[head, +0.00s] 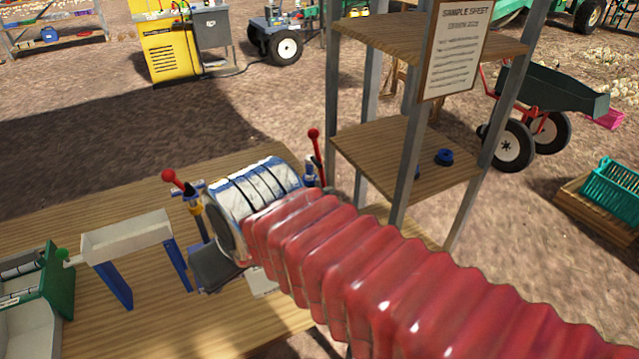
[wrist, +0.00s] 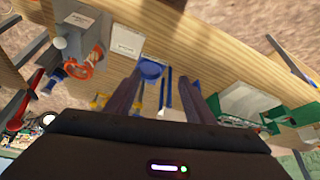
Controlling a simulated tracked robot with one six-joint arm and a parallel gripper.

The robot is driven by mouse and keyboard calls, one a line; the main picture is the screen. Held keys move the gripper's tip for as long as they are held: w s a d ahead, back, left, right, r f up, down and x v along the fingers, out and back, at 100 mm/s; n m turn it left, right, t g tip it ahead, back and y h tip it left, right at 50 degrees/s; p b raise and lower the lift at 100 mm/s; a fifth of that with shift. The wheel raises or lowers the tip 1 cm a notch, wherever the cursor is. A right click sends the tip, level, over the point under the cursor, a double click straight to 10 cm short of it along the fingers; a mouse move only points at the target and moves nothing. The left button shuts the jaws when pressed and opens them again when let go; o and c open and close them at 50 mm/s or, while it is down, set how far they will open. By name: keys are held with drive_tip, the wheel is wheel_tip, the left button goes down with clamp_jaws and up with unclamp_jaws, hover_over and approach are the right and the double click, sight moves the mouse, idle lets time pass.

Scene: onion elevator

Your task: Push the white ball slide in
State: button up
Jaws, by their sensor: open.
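A green-and-white part (wrist: 245,105) is at the right in the wrist view; the ball is not clear there. My gripper (wrist: 165,78) has its two dark fingers apart, with nothing visibly held. A blue round piece and a thin blue-white piece show between or beyond the fingers. In the head view my red ribbed arm hides much of the middle, and I cannot make out the fingers.
The wooden table (head: 120,320) carries these parts. Two levers with red knobs (head: 173,180) stand by a blue-and-white drum (head: 255,190). A shelf frame (head: 405,150) is behind at right. In the wrist view, an orange ring (wrist: 80,65) and grey box are at left.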

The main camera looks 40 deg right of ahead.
drive_tip(key=o, duration=0.4)
drive_tip(key=w+d+r+m+g, duration=0.1)
drive_tip(key=w+d+r+g, duration=0.1)
drive_tip(key=d, duration=0.9)
drive_tip(key=shift+w+d+r+m+g+h, duration=0.2)
drive_tip(key=shift+w+d+m+g+h, duration=0.15)
drive_tip(key=shift+w+g, duration=0.35)
drive_tip(key=d+m+g, duration=0.1)
drive_tip(key=d+g, duration=0.1)
drive_tip(key=d, duration=0.8)
drive_tip(key=shift+d+y, duration=0.4)
drive_tip(key=shift+y, duration=0.05)
wheel_tip(320, 180, down, 14)
drive_tip(key=shift+r, duration=0.15)
drive_tip(key=shift+c, duration=0.5)
drive_tip(key=c, duration=1)
drive_tip(key=shift+w+d+r, duration=0.1)
drive_tip(key=shift+w+d, duration=0.15)
drive_tip(key=shift+w, duration=0.6)
drive_tip(key=shift+w+d+f, duration=0.1)
drive_tip(key=shift+w+d, duration=0.1)
drive_tip(key=shift+w, duration=0.65)
drive_tip(key=shift+w+d+r, duration=0.1)
drive_tip(key=shift+w+d, duration=0.15)
drive_tip(key=shift+w, duration=0.6)
drive_tip(key=shift+c, duration=0.2)
